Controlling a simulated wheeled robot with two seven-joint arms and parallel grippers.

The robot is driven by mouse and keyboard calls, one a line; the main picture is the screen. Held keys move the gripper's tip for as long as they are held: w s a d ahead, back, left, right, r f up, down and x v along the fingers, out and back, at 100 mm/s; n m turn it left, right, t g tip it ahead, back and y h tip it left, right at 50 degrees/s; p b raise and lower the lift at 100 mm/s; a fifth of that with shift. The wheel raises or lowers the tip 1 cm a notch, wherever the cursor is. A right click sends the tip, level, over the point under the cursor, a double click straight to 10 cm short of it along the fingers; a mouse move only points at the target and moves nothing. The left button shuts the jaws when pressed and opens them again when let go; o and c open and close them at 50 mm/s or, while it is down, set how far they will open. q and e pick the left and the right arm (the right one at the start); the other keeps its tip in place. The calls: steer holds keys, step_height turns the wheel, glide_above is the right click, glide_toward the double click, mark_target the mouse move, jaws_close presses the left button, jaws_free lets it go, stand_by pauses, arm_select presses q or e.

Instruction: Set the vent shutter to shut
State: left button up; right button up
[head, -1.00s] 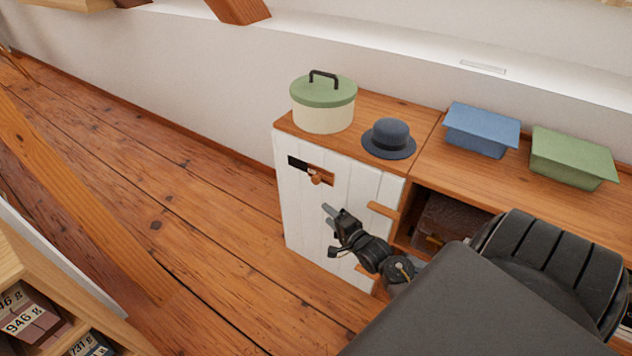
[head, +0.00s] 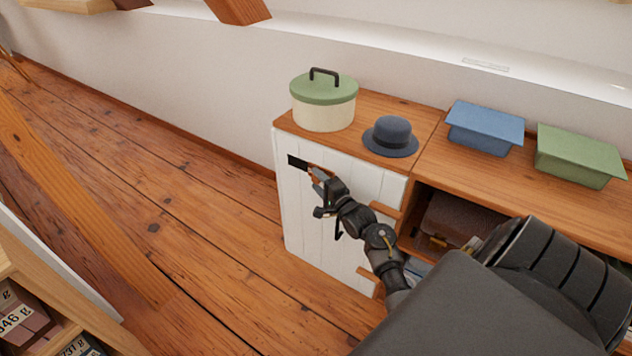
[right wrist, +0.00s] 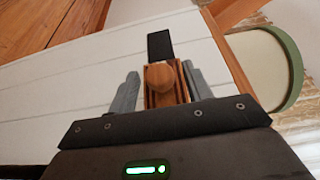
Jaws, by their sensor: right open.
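A dark vent opening (right wrist: 160,44) shows beyond the wooden slide; in the head view this dark slot (head: 297,162) lies left of my right gripper (head: 316,178). The gripper is open and covers most of the knob in the head view. My left gripper is not in view.
On the cabinet top stand a cream pot with a green lid (head: 323,103) and a dark hat (head: 390,137). Blue (head: 485,127) and green (head: 579,155) boxes sit to the right. An open shelf holds a brown case (head: 455,222). Floor left of the cabinet is clear.

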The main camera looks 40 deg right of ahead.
steer(key=shift+w, duration=0.7)
steer(key=shift+w, duration=0.1)
jaws_close()
